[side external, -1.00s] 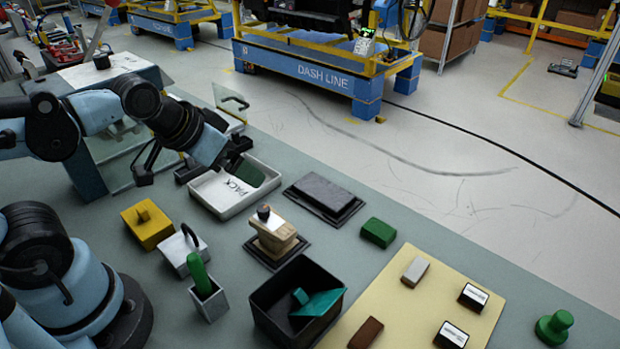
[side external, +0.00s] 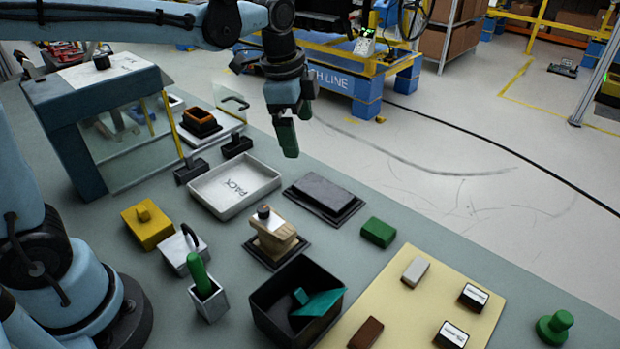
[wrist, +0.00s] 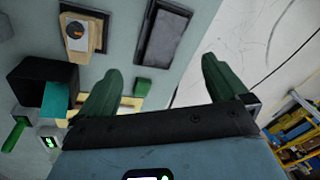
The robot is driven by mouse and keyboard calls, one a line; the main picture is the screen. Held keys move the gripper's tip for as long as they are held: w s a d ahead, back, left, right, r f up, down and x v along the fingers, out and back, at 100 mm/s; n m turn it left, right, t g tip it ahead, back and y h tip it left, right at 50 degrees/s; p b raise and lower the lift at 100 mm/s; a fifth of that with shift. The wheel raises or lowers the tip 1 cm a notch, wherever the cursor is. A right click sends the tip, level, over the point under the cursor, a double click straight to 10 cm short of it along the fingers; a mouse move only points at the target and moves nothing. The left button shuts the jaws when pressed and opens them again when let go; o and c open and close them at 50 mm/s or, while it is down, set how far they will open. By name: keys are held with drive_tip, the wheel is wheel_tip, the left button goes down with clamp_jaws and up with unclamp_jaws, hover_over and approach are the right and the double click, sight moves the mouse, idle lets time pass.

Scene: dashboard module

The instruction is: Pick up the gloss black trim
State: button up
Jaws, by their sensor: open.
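No part can be surely told as the gloss black trim. A flat dark slab (side external: 324,190) lies on a black base right of the white tray; it also shows in the wrist view (wrist: 166,36). Two small blocks (side external: 473,297) (side external: 452,334) with dark sides and white labels sit on the cream mat (side external: 405,325); their labels are too small to read. My gripper (side external: 287,138) has green fingers and hangs in the air above the far table edge, beyond the tray and slab. In the wrist view its fingers (wrist: 161,88) are wide apart with nothing between them.
A white tray marked PACK (side external: 234,188) looks empty. A black bin (side external: 270,315) holds a teal piece (side external: 318,303). A wooden block (side external: 272,237), a green block (side external: 378,232) and a yellow block (side external: 147,225) stand nearby. A clear-sided cabinet (side external: 120,145) stands at left.

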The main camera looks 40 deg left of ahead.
drive_tip(key=w+d+f+m+g, duration=0.2)
drive_tip(key=w+f+m, duration=0.1)
drive_tip(key=w+m, duration=0.2)
hover_over(323, 190)
drive_tip(key=shift+m, duration=0.4)
drive_tip(key=f, duration=0.7)
drive_tip(key=shift+w+a+f, duration=0.15)
drive_tip(key=shift+w+f, duration=0.05)
drive_tip(key=shift+w, duration=0.15)
drive_tip(key=shift+s+f, duration=0.15)
drive_tip(key=shift+f, duration=1.25)
drive_tip(key=shift+s+f, duration=0.15)
drive_tip(key=shift+f, duration=1.25)
drive_tip(key=shift+c, duration=0.2)
drive_tip(key=c, duration=1.2)
drive_tip(key=shift+c, duration=0.2)
drive_tip(key=shift+r, duration=0.2)
